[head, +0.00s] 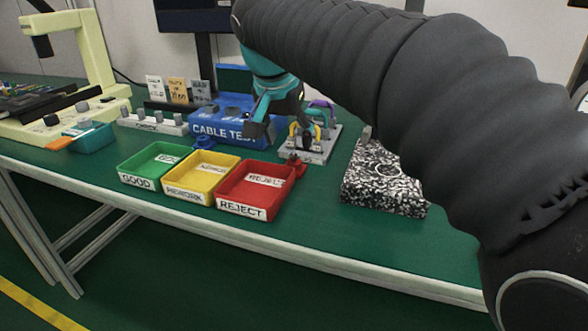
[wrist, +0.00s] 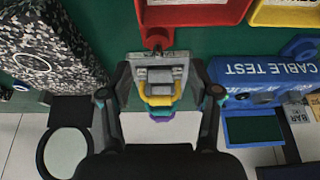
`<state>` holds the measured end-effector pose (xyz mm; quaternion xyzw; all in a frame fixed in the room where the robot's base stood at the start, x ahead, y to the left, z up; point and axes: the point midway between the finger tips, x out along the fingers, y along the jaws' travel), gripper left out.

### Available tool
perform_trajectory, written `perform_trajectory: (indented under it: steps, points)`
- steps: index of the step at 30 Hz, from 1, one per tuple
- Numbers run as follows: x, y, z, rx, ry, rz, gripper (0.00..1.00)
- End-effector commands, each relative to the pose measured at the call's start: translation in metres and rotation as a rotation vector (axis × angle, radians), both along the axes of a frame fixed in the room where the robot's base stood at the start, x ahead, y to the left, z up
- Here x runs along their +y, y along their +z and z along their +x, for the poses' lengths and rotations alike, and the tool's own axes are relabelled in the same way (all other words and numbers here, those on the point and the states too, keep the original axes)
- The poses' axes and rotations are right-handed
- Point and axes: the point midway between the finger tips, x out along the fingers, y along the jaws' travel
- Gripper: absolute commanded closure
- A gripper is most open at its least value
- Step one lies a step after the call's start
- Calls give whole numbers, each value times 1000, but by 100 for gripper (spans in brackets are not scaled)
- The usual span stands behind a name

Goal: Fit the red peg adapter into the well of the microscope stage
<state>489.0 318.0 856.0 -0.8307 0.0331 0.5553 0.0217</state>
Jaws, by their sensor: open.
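The red peg adapter (head: 296,164) sits on the green bench just right of the red bin. In the wrist view it is a small red piece (wrist: 157,36) between the red bin and a grey fixture. My gripper (head: 262,118) is open and empty, with its fingers pointing down above the fixture area. In the wrist view the fingers (wrist: 160,82) stand apart on either side of the fixture. The cream microscope (head: 98,62) stands at the far left, with a dark stage (head: 38,98) low in front of its column. I cannot make out the well.
Green (head: 150,150), yellow (head: 203,162) and red (head: 255,183) bins line the front. The grey fixture (head: 313,148), with yellow and purple parts, stands close behind the adapter. A blue CABLE TEST box (head: 225,125) and a blue adapter-like piece (head: 204,141) stand behind. A speckled block (head: 385,185) is right.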

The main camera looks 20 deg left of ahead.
Motion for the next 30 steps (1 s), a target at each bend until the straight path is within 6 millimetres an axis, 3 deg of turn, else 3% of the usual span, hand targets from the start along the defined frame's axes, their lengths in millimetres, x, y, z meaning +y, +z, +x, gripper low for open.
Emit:
perform_trajectory:
  steps: [8, 17, 26, 27, 30]
  points:
    - [-2, -18, 7, 1, 0, -1, 38]
    - [-5, -54, 20, 1, 0, -1, 38]
    - [-4, -59, 23, 0, 0, 1, 38]
    - [-4, -59, 23, 0, 0, 1, 41]
    - [-4, -59, 23, 0, 0, 1, 66]
